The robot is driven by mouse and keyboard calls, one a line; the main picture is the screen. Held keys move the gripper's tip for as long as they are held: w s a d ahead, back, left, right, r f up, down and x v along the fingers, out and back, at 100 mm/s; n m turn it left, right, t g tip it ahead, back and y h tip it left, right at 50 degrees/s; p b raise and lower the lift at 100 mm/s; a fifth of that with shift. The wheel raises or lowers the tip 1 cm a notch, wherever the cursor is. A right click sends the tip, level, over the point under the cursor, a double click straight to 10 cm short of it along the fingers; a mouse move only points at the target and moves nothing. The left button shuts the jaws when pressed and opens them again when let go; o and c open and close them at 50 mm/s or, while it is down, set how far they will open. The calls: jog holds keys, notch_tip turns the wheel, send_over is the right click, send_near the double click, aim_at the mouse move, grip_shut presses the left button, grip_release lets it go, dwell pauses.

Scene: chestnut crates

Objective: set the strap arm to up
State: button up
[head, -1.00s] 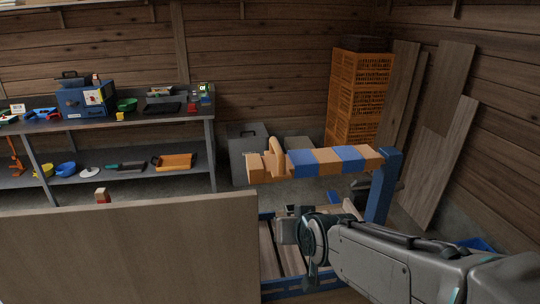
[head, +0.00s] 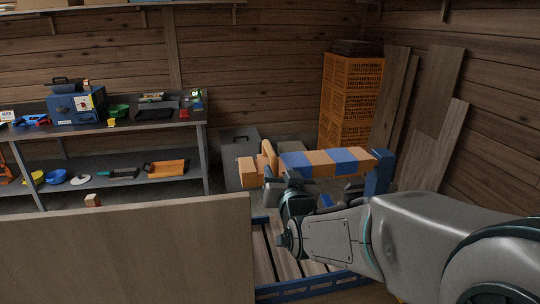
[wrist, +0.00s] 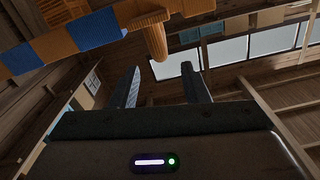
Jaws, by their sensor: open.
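The strap arm (head: 322,161) is a bar striped in orange and blue. It lies about level, its right end at a blue post (head: 379,173), its left end free. An orange handle (head: 268,157) stands out from it near the free end. My gripper (head: 277,184) is just below and beside the bar near the handle; my wrist hides part of this area. In the wrist view, my gripper (wrist: 163,84) has its two fingers apart with nothing between them. The handle (wrist: 151,38) lies just beyond the fingertips, and the bar (wrist: 92,33) crosses the upper left.
A pale wooden panel (head: 125,250) stands at the front left. Below my arm is a blue-framed slatted pallet (head: 310,287). Orange crates (head: 350,98) are stacked behind, with boards (head: 436,117) leaning at right. A shelf bench (head: 140,122) holds tools at left.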

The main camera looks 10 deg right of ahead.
aim_at(274, 159)
jog(key=w+p, duration=0.1)
jog(key=w, duration=0.8)
jog(key=shift+w+p, duration=0.3)
jog(key=shift+w, duration=0.05)
grip_shut()
